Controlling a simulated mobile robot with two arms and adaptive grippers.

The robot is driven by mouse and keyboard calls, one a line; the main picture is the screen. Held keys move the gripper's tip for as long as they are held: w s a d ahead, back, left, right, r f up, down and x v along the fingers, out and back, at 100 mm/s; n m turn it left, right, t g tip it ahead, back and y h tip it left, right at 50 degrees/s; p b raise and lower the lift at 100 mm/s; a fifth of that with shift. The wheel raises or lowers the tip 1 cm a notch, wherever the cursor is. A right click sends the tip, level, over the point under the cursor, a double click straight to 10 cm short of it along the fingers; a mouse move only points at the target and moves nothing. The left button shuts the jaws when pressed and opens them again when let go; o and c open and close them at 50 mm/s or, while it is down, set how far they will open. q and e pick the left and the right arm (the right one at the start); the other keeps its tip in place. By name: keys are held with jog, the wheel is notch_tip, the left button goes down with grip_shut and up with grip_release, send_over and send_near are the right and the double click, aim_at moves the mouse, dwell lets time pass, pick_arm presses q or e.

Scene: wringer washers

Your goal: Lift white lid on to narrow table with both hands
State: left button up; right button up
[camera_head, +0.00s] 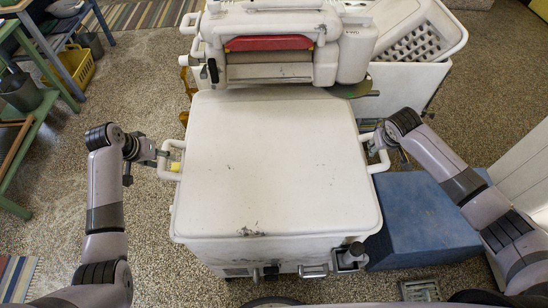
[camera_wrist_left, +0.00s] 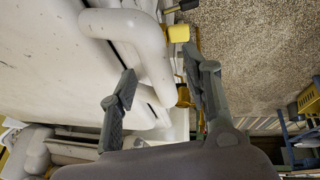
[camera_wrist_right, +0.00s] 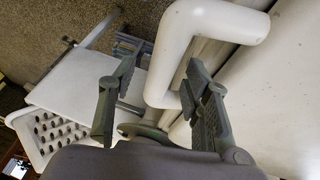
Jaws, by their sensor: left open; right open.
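The white lid (camera_head: 272,160) lies flat on top of the white wringer washer (camera_head: 310,258), with a few dark scuffs near its front edge. A white tube handle (camera_head: 170,175) is on its left side and another (camera_head: 383,163) is on its right side. My left gripper (camera_head: 160,158) is open at the left handle; in the left wrist view the handle (camera_wrist_left: 155,55) shows between and beyond the fingers (camera_wrist_left: 159,62). My right gripper (camera_head: 371,146) is open at the right handle; in the right wrist view the handle (camera_wrist_right: 165,70) shows between the fingers (camera_wrist_right: 160,62). I cannot tell whether either touches.
The wringer with its red bar (camera_head: 268,43) stands directly behind the lid. A blue block (camera_head: 420,220) sits right of the washer. A green table (camera_head: 35,135) and a yellow basket (camera_head: 75,67) are at left. Speckled floor is clear left of the washer.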

pick_arm(q)
jog(key=shift+x, duration=1.05)
pick_arm(e)
jog(key=shift+x, duration=1)
pick_arm(q)
grip_shut()
pick_arm(e)
grip_shut()
pick_arm(q)
jog(key=shift+w+r, duration=0.2)
jog(key=shift+r, duration=0.05)
pick_arm(e)
jog(key=shift+w+r, duration=0.25)
